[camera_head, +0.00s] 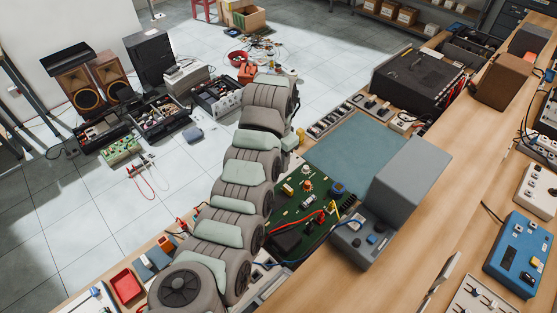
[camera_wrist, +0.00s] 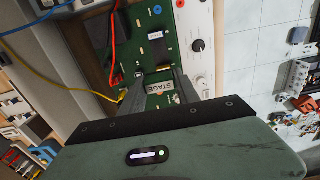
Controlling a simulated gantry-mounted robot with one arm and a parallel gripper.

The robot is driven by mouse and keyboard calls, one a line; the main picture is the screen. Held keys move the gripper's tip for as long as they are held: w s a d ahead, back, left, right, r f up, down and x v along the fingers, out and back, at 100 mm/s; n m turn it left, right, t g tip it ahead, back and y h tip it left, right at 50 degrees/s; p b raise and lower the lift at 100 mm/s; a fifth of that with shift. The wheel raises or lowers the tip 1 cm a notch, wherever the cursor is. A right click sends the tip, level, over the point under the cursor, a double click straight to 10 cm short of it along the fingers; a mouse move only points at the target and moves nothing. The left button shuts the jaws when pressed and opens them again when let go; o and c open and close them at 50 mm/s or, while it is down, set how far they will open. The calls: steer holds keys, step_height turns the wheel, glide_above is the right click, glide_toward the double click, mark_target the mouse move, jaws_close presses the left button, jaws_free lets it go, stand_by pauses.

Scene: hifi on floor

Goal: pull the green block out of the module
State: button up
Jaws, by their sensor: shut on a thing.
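In the wrist view, my gripper (camera_wrist: 160,83) reaches down to the green circuit board (camera_wrist: 158,28) with its two dark fingers. It is shut on the green block (camera_wrist: 162,88), a small piece with a pale label reading "STAGE" between the fingertips. The block is low against the board; I cannot tell how much of it is still seated. In the head view the green board (camera_head: 292,205) lies right of my arm, with cables and small parts on it. My arm hides the gripper and the block there.
Red and yellow cables (camera_wrist: 80,82) cross close to the fingers. A white panel with knobs (camera_wrist: 198,45) stands beside the board. In the head view, a grey box (camera_head: 410,180) and a teal mat (camera_head: 350,145) lie to the right. Equipment covers parts of the tiled floor.

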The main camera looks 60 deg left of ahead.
steer(key=shift+r, duration=0.15)
jaws_close()
steer(key=shift+r+p, duration=3.65)
steer(key=shift+p, duration=0.55)
